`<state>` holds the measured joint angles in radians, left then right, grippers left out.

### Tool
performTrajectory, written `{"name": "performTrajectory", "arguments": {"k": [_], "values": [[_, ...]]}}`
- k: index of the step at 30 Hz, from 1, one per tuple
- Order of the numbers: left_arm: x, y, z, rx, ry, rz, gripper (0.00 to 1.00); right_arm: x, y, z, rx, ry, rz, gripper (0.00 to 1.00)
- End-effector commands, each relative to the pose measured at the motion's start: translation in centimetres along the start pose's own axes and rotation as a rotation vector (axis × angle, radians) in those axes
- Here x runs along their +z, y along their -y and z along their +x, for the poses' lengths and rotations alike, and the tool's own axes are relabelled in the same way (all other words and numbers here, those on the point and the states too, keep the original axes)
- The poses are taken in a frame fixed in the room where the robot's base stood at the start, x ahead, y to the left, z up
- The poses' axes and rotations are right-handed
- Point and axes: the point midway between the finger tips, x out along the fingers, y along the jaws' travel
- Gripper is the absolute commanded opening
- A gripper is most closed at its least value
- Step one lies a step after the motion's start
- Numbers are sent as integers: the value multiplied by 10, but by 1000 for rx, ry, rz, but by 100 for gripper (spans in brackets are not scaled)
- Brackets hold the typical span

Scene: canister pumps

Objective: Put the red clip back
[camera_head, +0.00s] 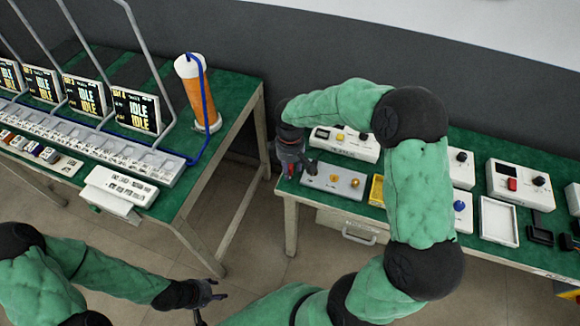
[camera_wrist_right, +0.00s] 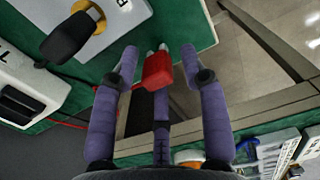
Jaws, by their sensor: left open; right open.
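The red clip (camera_wrist_right: 157,72) shows in the right wrist view between the spread fingers of my right gripper (camera_wrist_right: 160,58), its two metal prongs pointing up the picture, over the green table top. The fingers are open, with visible gaps on both sides of the clip. In the head view the clip is a small red spot (camera_head: 290,170) at the left end of the right-hand table, beside my dark right gripper (camera_head: 288,158), which partly hides it. My left gripper (camera_head: 209,292) is open and empty, low over the floor between the tables.
A grey box with yellow knobs (camera_head: 336,181) stands just right of my right gripper. White instruments (camera_head: 519,184) stand along the right table (camera_head: 548,220). The left table (camera_head: 235,98) holds screens and an orange canister (camera_head: 196,94). A gap of floor separates the tables.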

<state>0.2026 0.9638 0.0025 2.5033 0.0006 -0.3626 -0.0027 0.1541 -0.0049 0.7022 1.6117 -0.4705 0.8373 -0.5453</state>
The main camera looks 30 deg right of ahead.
Motion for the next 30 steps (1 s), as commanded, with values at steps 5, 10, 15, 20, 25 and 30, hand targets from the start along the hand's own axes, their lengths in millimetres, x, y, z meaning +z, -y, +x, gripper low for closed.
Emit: {"name": "performTrajectory", "arguments": {"k": [5, 10, 15, 20, 25, 30], "values": [[0, -4, -11, 0, 0, 0, 49, -1, 0, -28, 3, -3, 1, 44], [1, -8, -23, 0, 0, 0, 49, -1, -1, -63, 3, -3, 0, 44], [1, -11, -32, 0, 0, 0, 49, -1, 0, -94, 2, -3, 0, 44], [1, -13, -37, 0, 0, 0, 49, 0, 0, -112, 2, -1, 0, 44], [1, -14, -38, 0, 0, 0, 49, 0, 0, -120, 1, 0, 0, 44], [1, -14, -38, 0, 0, 0, 49, 0, 0, -120, 1, 0, 0, 44]]}}
